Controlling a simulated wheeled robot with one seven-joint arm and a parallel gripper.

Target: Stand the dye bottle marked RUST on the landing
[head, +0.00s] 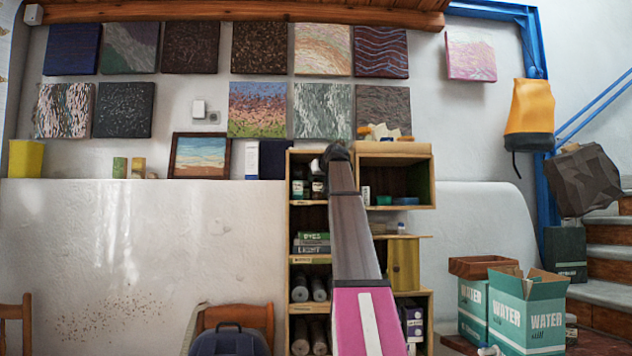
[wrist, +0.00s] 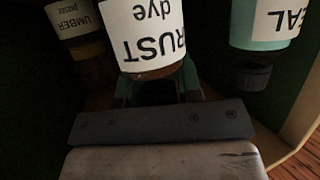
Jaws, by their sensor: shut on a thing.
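The RUST dye bottle (wrist: 150,38) has a white label, upside down in the wrist view, and a brown band. My gripper (wrist: 158,88) is shut on it, with greenish fingers partly hidden behind the bottle. The bottle is inside a dark shelf compartment; I cannot tell whether it touches the shelf board. In the head view my gripper is mostly hidden at the arm's far end, by the upper left compartment. A reddish-brown platform (head: 592,345) lies at the foot of the stairs at lower right; I cannot tell whether it is the landing.
An UMBER paste container (wrist: 85,22) stands close left of the held bottle, and a teal bottle labelled "...EAL" (wrist: 262,30) close right. The wooden shelf unit (head: 412,150) has compartment walls around. WATER boxes (head: 527,312) crowd the platform, with stairs (head: 608,292) behind.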

